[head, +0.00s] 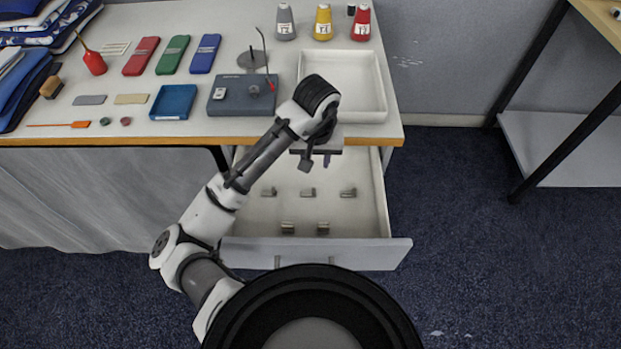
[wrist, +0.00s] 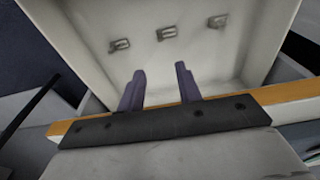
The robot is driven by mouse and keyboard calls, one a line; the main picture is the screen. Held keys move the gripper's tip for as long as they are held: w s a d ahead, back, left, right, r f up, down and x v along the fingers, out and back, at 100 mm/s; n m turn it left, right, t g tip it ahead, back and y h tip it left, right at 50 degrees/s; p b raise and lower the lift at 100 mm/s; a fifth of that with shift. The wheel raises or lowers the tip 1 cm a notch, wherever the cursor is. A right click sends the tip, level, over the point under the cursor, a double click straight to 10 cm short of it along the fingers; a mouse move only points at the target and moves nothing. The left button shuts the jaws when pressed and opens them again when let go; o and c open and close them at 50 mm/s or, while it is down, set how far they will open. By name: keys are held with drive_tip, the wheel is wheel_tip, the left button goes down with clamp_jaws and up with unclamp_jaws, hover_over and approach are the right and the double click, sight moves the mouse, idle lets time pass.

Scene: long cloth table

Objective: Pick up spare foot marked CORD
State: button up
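Several small metal feet lie in the open white drawer (head: 375,215). In the head view, the back row has a left foot (head: 268,191), a middle foot (head: 307,192) and a right foot (head: 348,192). The front row has a left foot (head: 287,228) and a right foot (head: 323,228). No marking is readable, so I cannot tell which is CORD. My gripper (head: 327,160) is above the back of the drawer, near the table edge. In the wrist view its two purple fingers (wrist: 160,77) are apart and empty; three feet (wrist: 166,33) show beyond them.
The table's wooden front edge (head: 150,141) is close behind my gripper. On the table stand a white tray (head: 345,116), a grey box (head: 242,103) with a thin bent rod, and a blue tray (head: 173,102). The drawer's walls and front panel (head: 320,260) surround the feet.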

hover_over(314, 188)
drive_tip(key=f, duration=0.7)
drive_tip(key=shift+s+f, duration=0.2)
drive_tip(key=shift+f, duration=0.1)
drive_tip(key=shift+w+f+p, duration=0.1)
drive_tip(key=shift+f+p, duration=0.55)
drive_tip(key=shift+f, duration=2)
clamp_jaws()
